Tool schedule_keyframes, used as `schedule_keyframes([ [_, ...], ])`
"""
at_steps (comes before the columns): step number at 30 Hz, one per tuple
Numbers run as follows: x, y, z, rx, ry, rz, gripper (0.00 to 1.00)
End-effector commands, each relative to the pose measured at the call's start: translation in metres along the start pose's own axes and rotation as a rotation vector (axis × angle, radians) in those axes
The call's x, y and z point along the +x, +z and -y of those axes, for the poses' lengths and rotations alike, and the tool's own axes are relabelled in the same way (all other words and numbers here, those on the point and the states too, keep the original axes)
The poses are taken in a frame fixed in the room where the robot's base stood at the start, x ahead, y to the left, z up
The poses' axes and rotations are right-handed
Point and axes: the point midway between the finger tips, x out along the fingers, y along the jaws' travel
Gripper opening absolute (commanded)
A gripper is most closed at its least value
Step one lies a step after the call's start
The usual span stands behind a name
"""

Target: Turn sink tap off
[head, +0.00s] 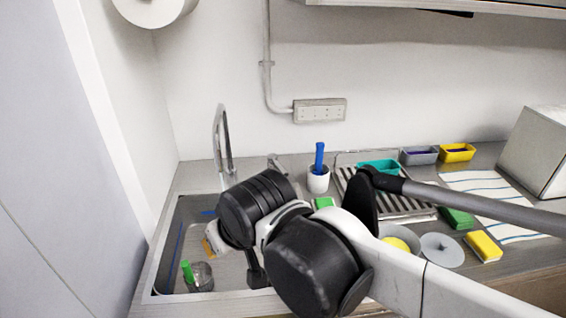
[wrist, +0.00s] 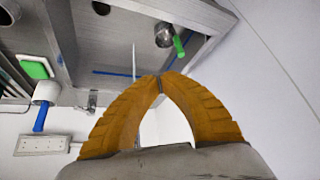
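The sink tap's curved chrome spout (head: 222,140) rises at the back left of the sink (head: 172,243) in the head view. A small metal fitting, apparently the tap's lever (head: 276,163), stands to its right; it seems to show in the wrist view too (wrist: 91,101). My gripper (head: 208,247) is over the sink, in front of the spout and apart from the lever. In the wrist view its orange fingers (wrist: 160,79) meet at the tips with nothing visible between them. A thin pale vertical line shows just beyond the tips; I cannot tell whether it is water or metal.
A glass with a green item (head: 200,276) sits in the sink. A white cup with a blue brush (head: 318,179) stands right of the lever. A dish rack (head: 415,215), sponges (head: 484,246) and small tubs fill the right counter. A wall socket (head: 320,110) is behind.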

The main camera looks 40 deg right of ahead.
Motion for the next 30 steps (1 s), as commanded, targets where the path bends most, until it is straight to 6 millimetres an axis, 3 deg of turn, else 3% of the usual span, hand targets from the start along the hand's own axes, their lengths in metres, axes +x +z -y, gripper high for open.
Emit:
schedule_keyframes([
  [7, -0.010, -0.097, -0.065, 0.408, 0.168, 0.109, 0.00],
  [15, 0.019, -0.176, -0.172, 0.925, 0.418, 0.182, 0.00],
  [20, 0.047, -0.198, -0.246, 1.229, 0.590, 0.188, 0.00],
  [24, 0.072, -0.200, -0.303, 1.454, 0.729, 0.174, 0.00],
  [27, 0.085, -0.195, -0.331, 1.566, 0.802, 0.160, 0.00],
  [30, 0.093, -0.191, -0.347, 1.631, 0.849, 0.149, 0.00],
])
